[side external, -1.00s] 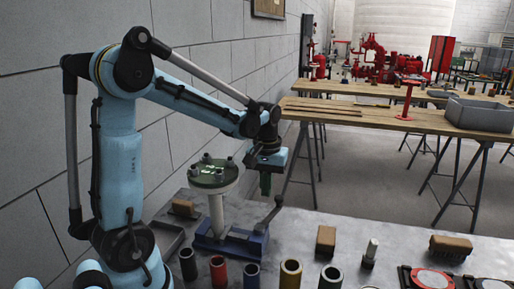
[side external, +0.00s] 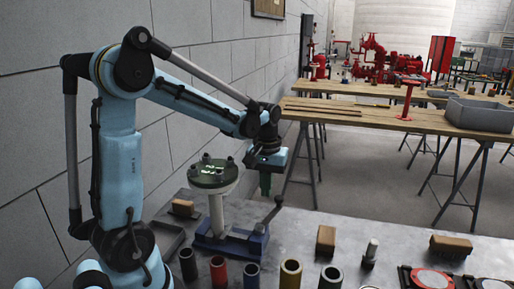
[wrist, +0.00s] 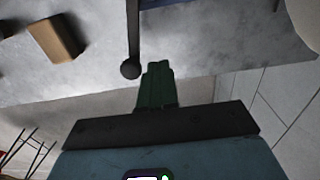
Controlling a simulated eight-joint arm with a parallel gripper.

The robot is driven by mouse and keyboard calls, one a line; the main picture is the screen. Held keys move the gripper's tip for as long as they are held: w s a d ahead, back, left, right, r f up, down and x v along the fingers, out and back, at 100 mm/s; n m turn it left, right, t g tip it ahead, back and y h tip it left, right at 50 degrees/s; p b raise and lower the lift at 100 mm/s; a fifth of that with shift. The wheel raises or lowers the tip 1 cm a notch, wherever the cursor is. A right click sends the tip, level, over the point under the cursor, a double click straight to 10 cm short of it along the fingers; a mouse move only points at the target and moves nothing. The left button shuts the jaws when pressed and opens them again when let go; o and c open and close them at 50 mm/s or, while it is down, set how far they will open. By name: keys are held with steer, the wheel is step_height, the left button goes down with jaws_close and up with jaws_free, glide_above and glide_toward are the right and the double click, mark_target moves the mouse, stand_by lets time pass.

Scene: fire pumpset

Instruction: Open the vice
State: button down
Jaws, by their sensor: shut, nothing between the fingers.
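The blue vice (side external: 236,243) stands on the grey bench. Its dark lever handle (side external: 270,218) rises at a tilt from its right side and ends in a ball. A pale post with a round green-topped flange (side external: 212,177) stands upright at the vice. My gripper (side external: 266,187) points down above the lever's ball end, a little apart from it. In the wrist view my green fingers (wrist: 157,80) are together and empty, and the lever (wrist: 132,45) with its dark ball lies just left of their tips. The vice's jaws are mostly hidden in the wrist view.
Brown blocks (side external: 326,239) and (wrist: 55,38) lie on the bench to the right of the vice. Several coloured cylinders (side external: 290,272) stand along the front. A grey wall rises close behind my arm. The bench between the lever and the brown block is clear.

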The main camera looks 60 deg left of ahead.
mark_target(282, 198)
steer(key=shift+f, duration=1.05)
steer(key=shift+f, duration=0.6)
steer(key=shift+w+d, duration=0.1)
stand_by(0.7)
steer(key=shift+w+d, duration=0.65)
steer(key=shift+w, duration=0.05)
steer(key=shift+w+d, duration=0.25)
steer(key=shift+d, duration=0.05)
steer(key=shift+w+d, duration=0.4)
steer(key=shift+d, duration=0.2)
